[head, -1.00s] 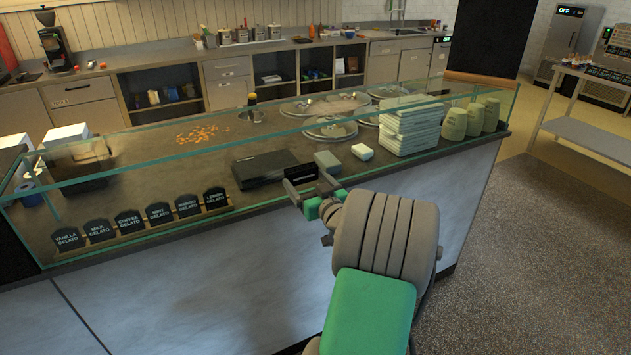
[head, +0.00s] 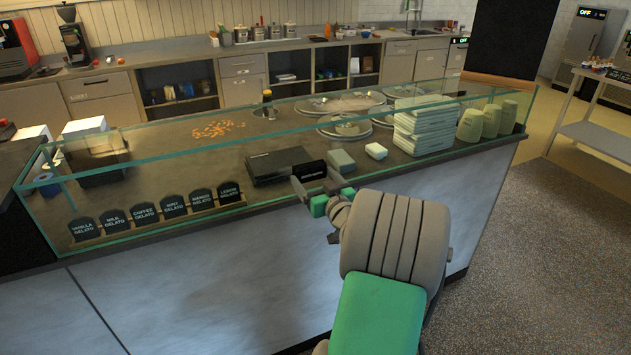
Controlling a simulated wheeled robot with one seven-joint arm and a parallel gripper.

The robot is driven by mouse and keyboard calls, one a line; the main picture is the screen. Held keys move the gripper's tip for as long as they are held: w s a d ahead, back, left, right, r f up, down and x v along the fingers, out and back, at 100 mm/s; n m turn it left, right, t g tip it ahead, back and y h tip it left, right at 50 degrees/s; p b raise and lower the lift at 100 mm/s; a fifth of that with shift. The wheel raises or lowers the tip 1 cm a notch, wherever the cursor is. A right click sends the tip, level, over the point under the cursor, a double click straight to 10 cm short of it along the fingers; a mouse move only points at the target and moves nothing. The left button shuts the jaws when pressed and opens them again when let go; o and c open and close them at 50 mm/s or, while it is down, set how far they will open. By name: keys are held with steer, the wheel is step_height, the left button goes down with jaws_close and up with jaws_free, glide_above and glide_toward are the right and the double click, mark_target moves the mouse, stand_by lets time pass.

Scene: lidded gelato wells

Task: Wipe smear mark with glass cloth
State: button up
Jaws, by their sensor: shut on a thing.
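My gripper (head: 312,181) is held out over the front edge of the glass-fronted counter. I cannot make out a smear mark on the glass from here.
A flat black box (head: 280,165), a grey block (head: 341,160) and a white block (head: 376,151) lie on the counter behind the gripper. A stack of pale containers (head: 422,128) and green cups (head: 472,124) stand at right. Gelato labels (head: 158,217) line the front left.

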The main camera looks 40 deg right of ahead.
steer(key=shift+w, duration=0.25)
